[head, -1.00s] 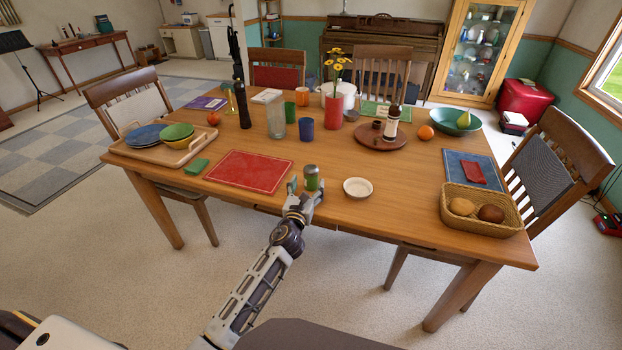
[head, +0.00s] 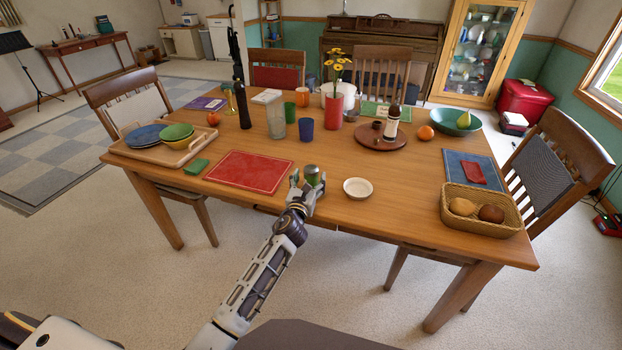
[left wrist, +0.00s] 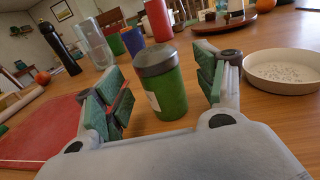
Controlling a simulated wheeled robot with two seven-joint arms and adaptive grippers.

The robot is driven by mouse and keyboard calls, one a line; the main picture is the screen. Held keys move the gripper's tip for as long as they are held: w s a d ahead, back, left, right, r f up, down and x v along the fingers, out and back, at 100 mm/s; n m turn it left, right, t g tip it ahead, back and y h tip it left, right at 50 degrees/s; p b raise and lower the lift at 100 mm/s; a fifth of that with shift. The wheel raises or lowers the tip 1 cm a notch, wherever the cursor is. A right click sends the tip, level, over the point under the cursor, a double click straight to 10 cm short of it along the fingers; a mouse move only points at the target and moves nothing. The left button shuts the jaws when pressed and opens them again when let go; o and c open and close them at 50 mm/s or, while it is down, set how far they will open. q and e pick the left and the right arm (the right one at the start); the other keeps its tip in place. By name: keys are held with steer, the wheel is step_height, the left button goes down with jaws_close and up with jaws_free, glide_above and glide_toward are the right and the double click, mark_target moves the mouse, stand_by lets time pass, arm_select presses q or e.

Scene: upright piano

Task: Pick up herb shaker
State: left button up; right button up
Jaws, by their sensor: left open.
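The herb shaker (head: 312,175) is a small green jar with a grey lid and a pale label. It stands upright on the wooden table near the front edge. My left gripper (head: 307,186) is open around it, with a finger on each side. In the left wrist view the shaker (left wrist: 160,88) stands between the green-padded fingers of the gripper (left wrist: 160,95), with a visible gap on either side. My right gripper is not in view.
A shallow white bowl (head: 357,188) stands close to the right of the shaker. A red placemat (head: 250,171) lies to the left. A blue cup (head: 306,130), a glass vase (head: 276,120) and a red flower vase (head: 334,110) stand behind. A wicker basket (head: 482,224) is at the right.

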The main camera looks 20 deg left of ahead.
mark_target(309, 176)
arm_select(q)
steer(key=shift+w+a+r, duration=0.1)
steer(key=shift+w, duration=0.5)
steer(key=shift+w+a+r, duration=0.1)
steer(key=shift+w, duration=1.1)
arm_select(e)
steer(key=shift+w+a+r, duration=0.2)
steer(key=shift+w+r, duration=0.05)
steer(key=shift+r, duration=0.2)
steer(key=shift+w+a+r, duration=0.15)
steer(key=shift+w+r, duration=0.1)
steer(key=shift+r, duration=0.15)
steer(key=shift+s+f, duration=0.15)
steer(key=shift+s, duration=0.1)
arm_select(q)
steer(key=c, duration=1.1)
steer(key=shift+r, duration=0.1)
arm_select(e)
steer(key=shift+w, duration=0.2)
